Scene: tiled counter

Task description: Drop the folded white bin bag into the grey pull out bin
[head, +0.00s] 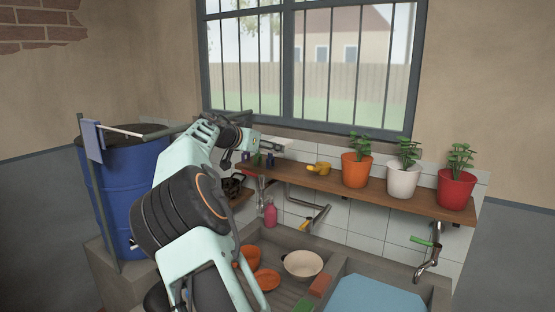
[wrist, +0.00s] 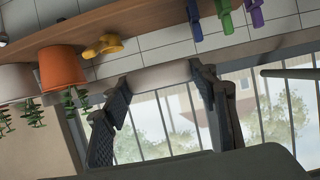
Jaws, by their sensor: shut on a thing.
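My gripper (head: 262,144) is stretched out over the left end of the wooden shelf, in front of the window. No grey pull out bin can be made out in either view.
The wooden shelf (head: 337,187) holds an orange pot (head: 356,171), a white pot (head: 403,182), a red pot (head: 456,189) and a yellow item (head: 320,168). A bowl (head: 303,264) and orange dishes are in the sink below. A blue barrel (head: 132,190) stands left.

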